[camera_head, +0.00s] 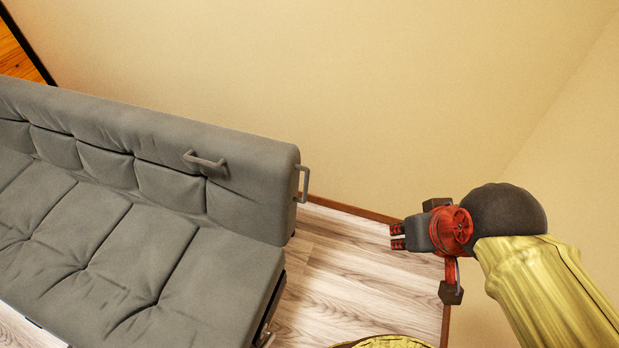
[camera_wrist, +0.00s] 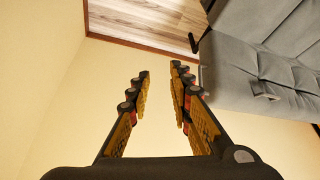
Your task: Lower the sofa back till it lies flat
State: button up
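The grey padded sofa back (camera_head: 130,130) stands raised behind the seat (camera_head: 130,255) at the left of the head view. A grey bar handle (camera_head: 205,160) is on its front face, and a second handle (camera_head: 303,184) is on its right end.
A beige wall (camera_head: 350,90) runs behind the sofa, and another wall (camera_head: 585,150) is close at the right. Bare wooden floor (camera_head: 345,255) lies between the sofa's end and my gripper. A metal bar (camera_head: 268,335) shows at the seat's lower right end.

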jog(key=n+g+y+p, duration=0.1)
jog(key=n+y+p, duration=0.15)
jog(key=p, duration=0.85)
send_over(307, 183)
jog(key=s+d, duration=0.1)
jog(key=s, duration=0.1)
notch_tip(307, 183, down, 25)
jog(key=shift+m, duration=0.25)
jog(key=b+x, duration=0.2)
jog(key=x, duration=0.5)
jog(key=shift+w+f+b, duration=0.1)
jog(key=shift+f+b, duration=0.2)
jog(key=shift+b, duration=0.05)
jog(key=shift+c, duration=0.3)
grip_shut()
